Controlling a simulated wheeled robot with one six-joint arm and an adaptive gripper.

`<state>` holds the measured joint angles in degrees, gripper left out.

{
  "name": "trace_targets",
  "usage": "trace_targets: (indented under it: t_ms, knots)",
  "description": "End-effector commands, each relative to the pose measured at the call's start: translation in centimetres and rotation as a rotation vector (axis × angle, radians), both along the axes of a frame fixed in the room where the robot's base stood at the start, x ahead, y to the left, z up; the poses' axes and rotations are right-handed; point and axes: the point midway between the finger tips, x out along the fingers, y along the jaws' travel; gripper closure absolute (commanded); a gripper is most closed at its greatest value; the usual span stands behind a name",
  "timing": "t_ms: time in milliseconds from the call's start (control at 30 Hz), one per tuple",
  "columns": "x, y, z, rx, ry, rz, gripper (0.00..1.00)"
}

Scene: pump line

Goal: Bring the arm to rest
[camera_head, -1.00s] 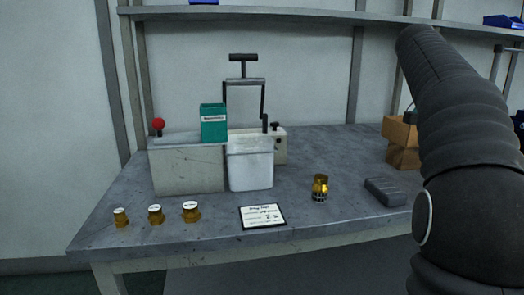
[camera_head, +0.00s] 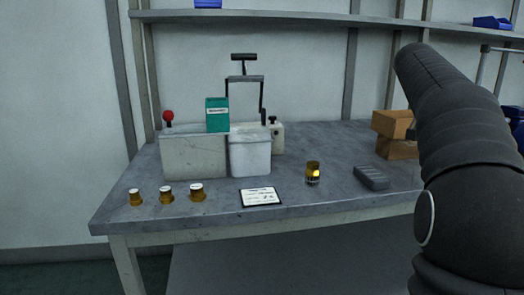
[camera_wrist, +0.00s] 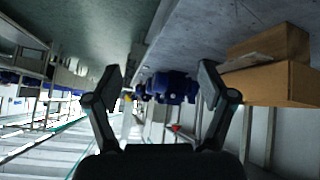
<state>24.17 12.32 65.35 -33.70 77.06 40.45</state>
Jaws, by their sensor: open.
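My gripper (camera_wrist: 160,92) shows in the wrist view with its two fingers spread wide and nothing between them. The arm does not touch the workbench (camera_head: 310,205) as far as I can see.
On the bench stand a grey-white block with a red knob (camera_head: 168,116), a teal box (camera_head: 217,115), a white bin (camera_head: 250,156), several amber jars (camera_head: 313,174), a card (camera_head: 261,197), a grey block (camera_head: 371,177) and cardboard boxes (camera_head: 396,149). A shelf (camera_head: 300,17) runs above.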

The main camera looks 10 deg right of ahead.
Motion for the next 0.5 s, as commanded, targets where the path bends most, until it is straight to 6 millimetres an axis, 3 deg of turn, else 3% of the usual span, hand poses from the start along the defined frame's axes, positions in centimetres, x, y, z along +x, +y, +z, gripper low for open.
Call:
trace_targets:
  t_ms: [267,367,500]
  knots:
    - [-0.1,3.1,-5.9,0.082,0.12,0.222,0.18]
    - [-0.8,5.7,-8.2,0.118,0.159,0.331,0.18]
    - [-3.0,10.8,-11.8,0.172,0.2,0.513,0.18]
